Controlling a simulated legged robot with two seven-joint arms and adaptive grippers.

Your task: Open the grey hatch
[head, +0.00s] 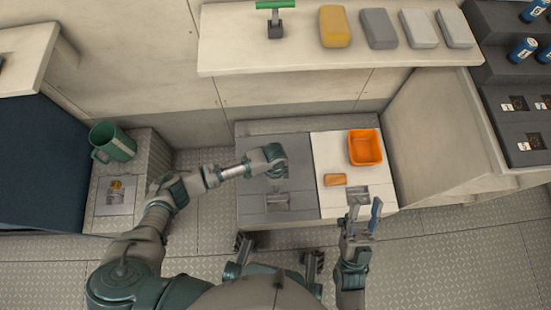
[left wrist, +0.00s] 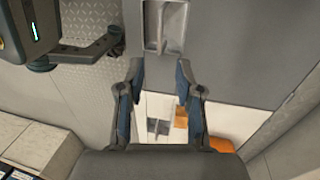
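The grey hatch (head: 256,209) lies shut and flat on the low bench, left of a white hatch (head: 328,150). Its recessed handle (head: 278,200) is near the front edge. My left gripper (head: 268,160) is above the grey hatch, behind the handle; its fingers are mostly hidden by the wrist in the head view. In the left wrist view my left gripper (left wrist: 159,80) is open and empty, and the handle (left wrist: 166,25) shows beyond the fingertips, apart from them. My right gripper (head: 362,214) is open and empty at the front edge of the white hatch.
An orange bin (head: 365,147) and an orange block (head: 335,180) rest on the white hatch, which has its own handle (head: 356,192). A green mug (head: 113,143) stands at left.

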